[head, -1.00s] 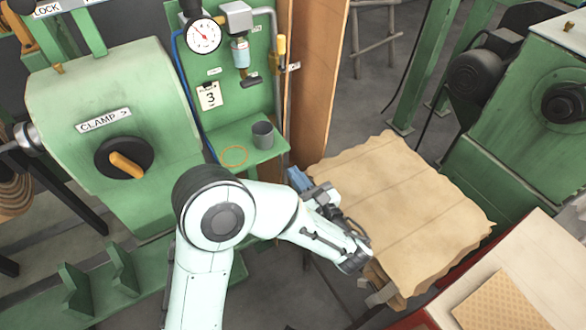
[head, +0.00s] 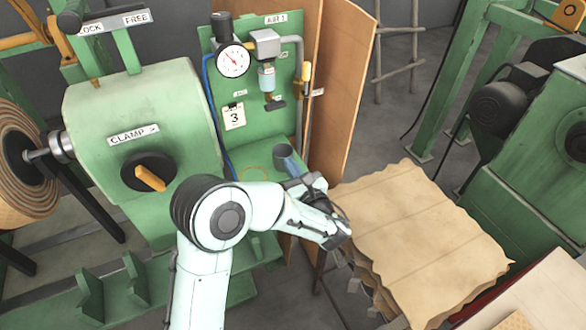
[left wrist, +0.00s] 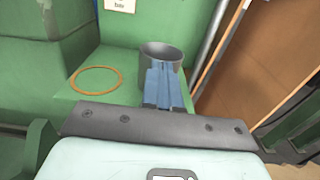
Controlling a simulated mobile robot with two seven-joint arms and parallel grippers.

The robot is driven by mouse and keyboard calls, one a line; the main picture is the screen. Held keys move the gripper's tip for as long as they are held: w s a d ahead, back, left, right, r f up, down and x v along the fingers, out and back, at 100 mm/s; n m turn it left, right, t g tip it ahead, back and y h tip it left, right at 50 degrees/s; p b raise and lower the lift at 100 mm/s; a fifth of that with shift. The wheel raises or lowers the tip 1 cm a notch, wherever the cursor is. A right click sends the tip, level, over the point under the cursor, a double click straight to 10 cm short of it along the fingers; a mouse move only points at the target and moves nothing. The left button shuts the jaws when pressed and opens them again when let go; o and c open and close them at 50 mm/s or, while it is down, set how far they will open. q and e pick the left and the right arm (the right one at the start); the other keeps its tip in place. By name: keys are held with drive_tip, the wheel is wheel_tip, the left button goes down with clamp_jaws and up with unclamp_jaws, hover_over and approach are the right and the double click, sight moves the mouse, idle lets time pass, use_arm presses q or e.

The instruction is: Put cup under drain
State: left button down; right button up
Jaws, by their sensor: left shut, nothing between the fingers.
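The grey cup (head: 283,152) stands upright on the green shelf (head: 240,160), to the right of an orange ring (head: 254,174). The cup also shows in the left wrist view (left wrist: 161,51). The drain (head: 275,104) is the dark piece below the clear-bowled unit on the green panel, above the shelf. My left gripper (head: 289,165) has blue fingers, shut and empty. In the left wrist view its fingers (left wrist: 161,72) overlap the cup's near side; I cannot tell if they touch it. My right gripper is not in view.
A round gauge (head: 233,61), a blue hose and a grey pipe are on the panel. A wooden board (head: 341,90) stands right of the shelf. A stack of tan sheets (head: 425,235) lies at the right. The clamp machine (head: 135,130) is at the left.

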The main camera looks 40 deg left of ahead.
sight(279, 147)
use_arm(q)
drive_tip(key=x, duration=0.8)
drive_tip(key=shift+w+a, duration=0.2)
drive_tip(key=shift+a, duration=0.1)
drive_tip(key=shift+d, duration=0.1)
